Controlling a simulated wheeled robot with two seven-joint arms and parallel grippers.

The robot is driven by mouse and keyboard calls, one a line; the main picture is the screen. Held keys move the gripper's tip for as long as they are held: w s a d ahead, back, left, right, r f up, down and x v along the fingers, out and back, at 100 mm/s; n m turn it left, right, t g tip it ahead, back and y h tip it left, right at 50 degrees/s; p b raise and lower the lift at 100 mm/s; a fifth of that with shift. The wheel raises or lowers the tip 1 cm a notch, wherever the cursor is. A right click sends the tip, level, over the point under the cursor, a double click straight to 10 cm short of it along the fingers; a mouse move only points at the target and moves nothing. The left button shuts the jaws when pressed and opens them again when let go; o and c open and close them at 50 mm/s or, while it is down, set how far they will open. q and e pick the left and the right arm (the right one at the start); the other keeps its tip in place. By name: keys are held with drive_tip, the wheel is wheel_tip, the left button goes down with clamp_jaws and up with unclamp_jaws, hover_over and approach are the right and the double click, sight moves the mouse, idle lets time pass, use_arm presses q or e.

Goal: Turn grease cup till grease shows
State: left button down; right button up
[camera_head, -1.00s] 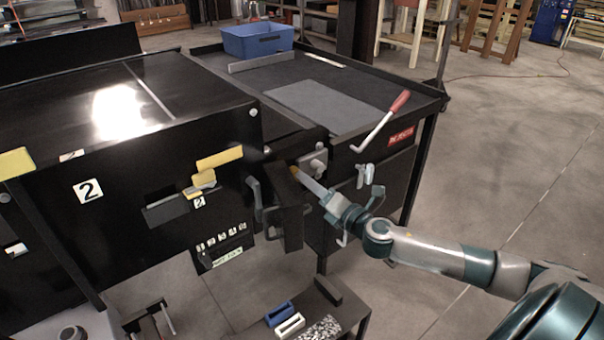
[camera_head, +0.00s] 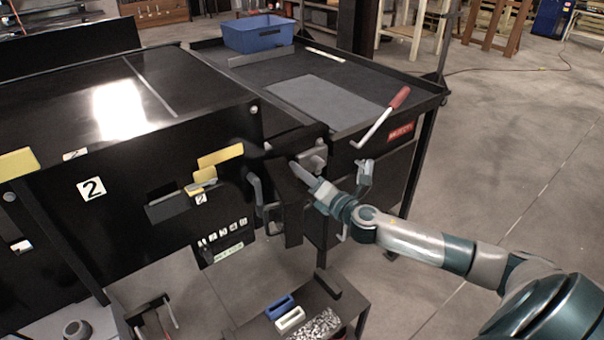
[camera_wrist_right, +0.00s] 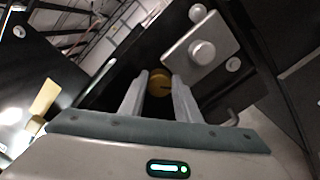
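The grease cup, a round brass-coloured cap with a dark slot (camera_wrist_right: 159,84), shows in the right wrist view between the two fingertips of my right gripper (camera_wrist_right: 160,92). The fingers lie on both sides of it, with no clear gap at its edges; whether they press on it cannot be told. In the head view my right gripper (camera_head: 303,174) reaches in from the right to the black machine's end, and its fingers hide the cup there. No grease can be made out. My left gripper is not in view.
A grey block with a round knob (camera_wrist_right: 202,52) sits close to the right finger. A red-handled lever (camera_head: 399,97) and a blue bin (camera_head: 258,33) are on the black table. A low cart (camera_head: 345,310) with small blocks stands below. Open floor lies to the right.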

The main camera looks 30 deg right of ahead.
drive_tip(key=shift+f+m, duration=0.15)
drive_tip(key=shift+m, duration=0.45)
drive_tip(key=m, duration=0.7)
drive_tip(key=shift+d+f+m+b, duration=0.1)
drive_tip(key=shift+m+b, duration=0.2)
idle(0.3)
drive_tip(key=o, duration=0.8)
drive_tip(key=shift+s, duration=0.15)
